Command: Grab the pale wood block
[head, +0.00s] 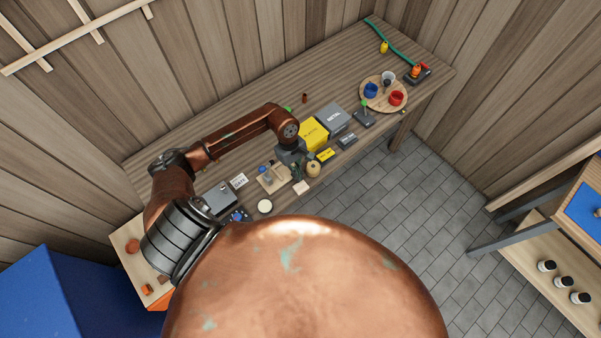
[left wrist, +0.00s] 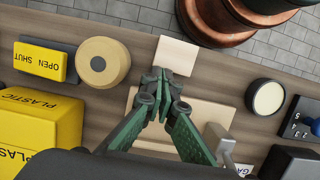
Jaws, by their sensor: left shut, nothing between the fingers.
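The pale wood block (left wrist: 176,54) shows in the left wrist view as a light square near the bench edge, just beyond my fingertips. In the head view it is a small pale square (head: 301,187) by the front edge of the bench. My left gripper (left wrist: 162,76) is shut and empty, its green fingers together over the pale board beside the block. It also shows small in the head view (head: 297,172), above the bench. Contact with the block or the bench cannot be told. My right gripper is not in view.
A pale board with a metal latch (left wrist: 205,112) lies under the fingers. A round tan knob (left wrist: 103,62) and yellow OPEN SHUT box (left wrist: 41,62) are left, a white disc (left wrist: 267,97) right. Yellow PLASTIC (head: 313,135) and grey METAL (head: 333,119) bins stand behind.

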